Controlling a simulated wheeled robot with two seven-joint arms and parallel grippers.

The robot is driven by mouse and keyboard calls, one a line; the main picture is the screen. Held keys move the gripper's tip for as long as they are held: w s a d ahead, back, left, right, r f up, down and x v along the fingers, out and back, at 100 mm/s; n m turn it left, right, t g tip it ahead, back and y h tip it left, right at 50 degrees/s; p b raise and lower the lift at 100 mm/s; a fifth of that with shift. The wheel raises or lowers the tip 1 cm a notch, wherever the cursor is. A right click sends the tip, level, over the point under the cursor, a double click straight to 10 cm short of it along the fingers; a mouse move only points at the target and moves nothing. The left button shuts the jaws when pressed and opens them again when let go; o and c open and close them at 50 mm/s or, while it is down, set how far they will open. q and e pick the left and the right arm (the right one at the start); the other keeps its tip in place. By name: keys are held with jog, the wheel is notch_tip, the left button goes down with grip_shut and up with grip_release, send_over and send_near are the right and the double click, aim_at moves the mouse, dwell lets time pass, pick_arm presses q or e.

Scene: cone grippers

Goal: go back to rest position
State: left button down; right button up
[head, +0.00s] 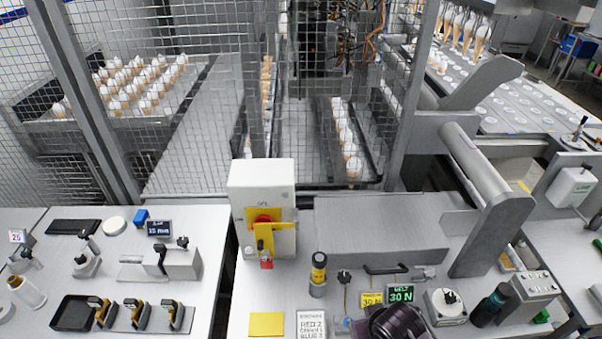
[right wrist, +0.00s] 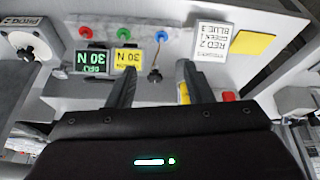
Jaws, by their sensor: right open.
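My right gripper (right wrist: 157,72) shows in the right wrist view with its two dark fingers apart and nothing between them. It hangs over the worktop, near a small black-knobbed lever (right wrist: 155,75). In the head view a dark rounded part at the bottom edge, right of centre, seems to belong to my right arm; its fingers cannot be made out there. My left gripper is in neither view.
A white box with a red-and-yellow switch (head: 262,215) stands mid-bench. A black-and-yellow cylinder (head: 319,275), a yellow sign (head: 371,299), a green display (head: 400,293) and a yellow pad (head: 266,323) are nearby. A slanted grey post (head: 490,235) rises at right. Mesh fencing (head: 190,150) stands behind.

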jog(key=s+d+r+g, duration=0.1)
jog(key=s+d+r, duration=0.4)
jog(key=s+r, duration=0.25)
notch_tip(320, 180, down, 37)
jog(key=s+g+b, duration=0.1)
jog(key=s+b, duration=0.1)
jog(key=b, duration=0.6)
pick_arm(q)
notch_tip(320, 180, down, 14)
jog(key=b, duration=0.5)
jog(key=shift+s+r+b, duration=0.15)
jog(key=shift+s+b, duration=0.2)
pick_arm(e)
jog(key=s+d+f, duration=0.1)
jog(key=s+f, duration=0.9)
jog(key=f, duration=0.2)
jog(key=s+d+f+g, duration=0.1)
jog(key=s+d+f, duration=0.1)
jog(key=s+f, duration=0.7)
notch_tip(320, 180, down, 3)
jog(key=shift+s+d+f+g+h, duration=0.1)
jog(key=shift+s+d+g+h, duration=0.1)
jog(key=shift+s+g+h, duration=0.15)
jog(key=shift+o, duration=0.2)
